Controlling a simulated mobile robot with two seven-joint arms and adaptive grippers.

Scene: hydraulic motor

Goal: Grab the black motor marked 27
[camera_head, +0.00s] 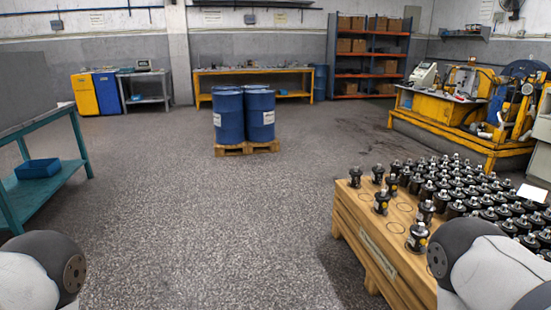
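Many black motors with silver shafts stand upright in rows on a wooden crate-like stand (390,262) at the right. Several stand at its left side: one at the back left corner (355,177), one nearer (381,204), and one nearest (418,238) close to my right arm. Some carry small yellow marks, but the numbers are too small to read, so I cannot tell which motor is 27. Empty drawn circles show on the near left part of the top. Only links of my two arms show at the bottom corners; neither gripper is in view.
Blue barrels (229,116) stand on a pallet (230,150) in the middle back. A teal bench (75,135) with a blue bin (38,168) is at left. Yellow machinery (438,112) stands behind the motors. The floor (210,220) between is clear.

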